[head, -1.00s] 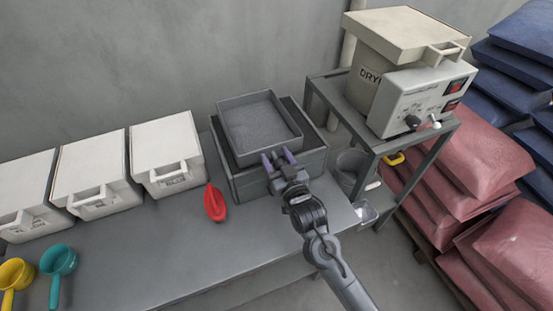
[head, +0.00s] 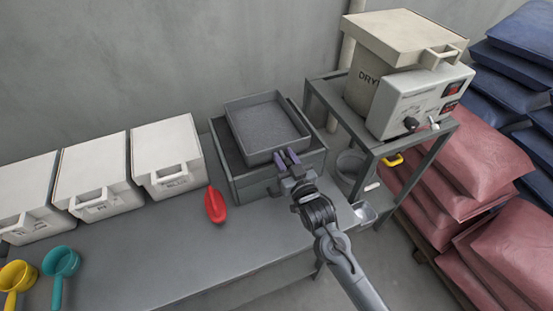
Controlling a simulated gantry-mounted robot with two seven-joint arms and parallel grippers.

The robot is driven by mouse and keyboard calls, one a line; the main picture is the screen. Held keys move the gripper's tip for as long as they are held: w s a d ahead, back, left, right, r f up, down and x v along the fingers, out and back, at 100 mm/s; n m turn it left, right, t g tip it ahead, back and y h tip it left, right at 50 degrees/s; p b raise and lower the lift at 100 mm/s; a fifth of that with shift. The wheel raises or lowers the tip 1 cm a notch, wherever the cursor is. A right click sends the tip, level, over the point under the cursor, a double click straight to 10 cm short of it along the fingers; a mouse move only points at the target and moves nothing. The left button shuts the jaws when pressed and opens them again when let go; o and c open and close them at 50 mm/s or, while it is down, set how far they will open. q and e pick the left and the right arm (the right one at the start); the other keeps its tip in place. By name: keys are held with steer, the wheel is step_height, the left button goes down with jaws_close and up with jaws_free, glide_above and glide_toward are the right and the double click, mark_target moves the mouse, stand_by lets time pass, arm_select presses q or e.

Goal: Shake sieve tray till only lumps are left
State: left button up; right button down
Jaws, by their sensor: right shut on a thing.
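The sieve tray (head: 302,124) is a dark grey square tray with a speckled grey floor. It sits over the larger grey bin (head: 247,181) on the bench, shifted toward the bin's right side. My right gripper (head: 286,158) is shut on the tray's front wall, near its right corner. I cannot make out separate lumps on the tray floor at this size. The inside of the bin under the tray is mostly hidden. My left gripper is not in view.
Several white lidded bins (head: 168,150) stand along the wall at left. A red scoop (head: 214,205) lies beside the grey bin. Teal (head: 60,262) and yellow (head: 17,275) scoops lie at the front left. A dryer (head: 410,85) stands on a metal stand at right, near stacked red sacks (head: 480,160).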

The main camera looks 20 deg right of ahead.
steer(key=shift+d, duration=1)
steer(key=c, duration=0.8)
jaws_free()
steer(key=s, duration=0.5)
steer(key=s+p, duration=0.1)
steer(key=s, duration=0.4)
steer(key=shift+s+d, duration=0.2)
steer(key=shift+s, duration=0.15)
